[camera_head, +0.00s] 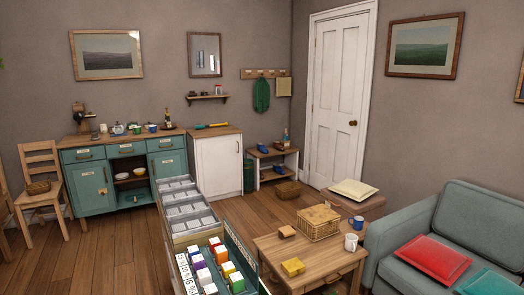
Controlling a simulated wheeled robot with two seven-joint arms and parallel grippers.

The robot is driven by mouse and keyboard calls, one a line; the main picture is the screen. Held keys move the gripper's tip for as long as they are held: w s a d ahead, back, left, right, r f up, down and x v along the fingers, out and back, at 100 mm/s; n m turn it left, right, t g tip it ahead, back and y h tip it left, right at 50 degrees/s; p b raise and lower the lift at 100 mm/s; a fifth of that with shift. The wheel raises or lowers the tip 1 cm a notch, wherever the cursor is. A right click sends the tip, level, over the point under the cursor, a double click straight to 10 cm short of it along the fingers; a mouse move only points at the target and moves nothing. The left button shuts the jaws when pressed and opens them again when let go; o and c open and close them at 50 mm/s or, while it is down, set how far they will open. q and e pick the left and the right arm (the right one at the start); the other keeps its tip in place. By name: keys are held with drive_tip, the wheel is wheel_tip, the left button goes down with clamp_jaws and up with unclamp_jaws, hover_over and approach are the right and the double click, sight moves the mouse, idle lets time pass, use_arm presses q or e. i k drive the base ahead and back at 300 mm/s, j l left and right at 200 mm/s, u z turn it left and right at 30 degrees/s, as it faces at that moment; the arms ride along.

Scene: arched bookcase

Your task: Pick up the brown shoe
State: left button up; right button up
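A small low shelf (257,174) stands against the back wall, left of the white door. On its top is a small dark brown thing (280,146) that may be the brown shoe; it is too small to tell for sure. A blue shoe-like thing (263,149) lies to its left, and another blue one (278,169) is on the level below. Neither of my grippers is in view.
A long cabinet with open drawers (183,208) stands in the middle foreground. A wooden table (270,245) with a wicker basket (318,222) and mugs is at its right, before a teal sofa (411,236). A brown basket (288,190) lies on the floor by the shelf.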

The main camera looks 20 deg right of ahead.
sight(277, 145)
drive_tip(key=i+j+u, duration=0.3)
drive_tip(key=i+j, duration=0.15)
drive_tip(key=i+j+u, duration=0.25)
drive_tip(key=i, duration=0.25)
drive_tip(key=i+j+u, duration=0.3)
drive_tip(key=i, duration=0.2)
drive_tip(key=i+z, duration=0.3)
drive_tip(key=i, duration=0.3)
drive_tip(key=i+j+z, duration=0.1)
drive_tip(key=i+z, duration=0.25)
drive_tip(key=i, duration=0.25)
drive_tip(key=i+z, duration=0.1)
drive_tip(key=i, duration=2.35)
drive_tip(key=i+z, duration=0.35)
drive_tip(key=i, duration=0.15)
drive_tip(key=i+z, duration=0.35)
drive_tip(key=i, duration=0.15)
drive_tip(key=i+j+z, duration=0.3)
drive_tip(key=i, duration=0.15)
drive_tip(key=i+l+z, duration=0.2)
drive_tip(key=z, duration=0.25)
drive_tip(key=i+z, duration=1.05)
drive_tip(key=z, duration=0.25)
drive_tip(key=i+l, duration=0.15)
drive_tip(key=i, duration=0.6)
drive_tip(key=i+l, duration=0.1)
drive_tip(key=i, duration=0.7)
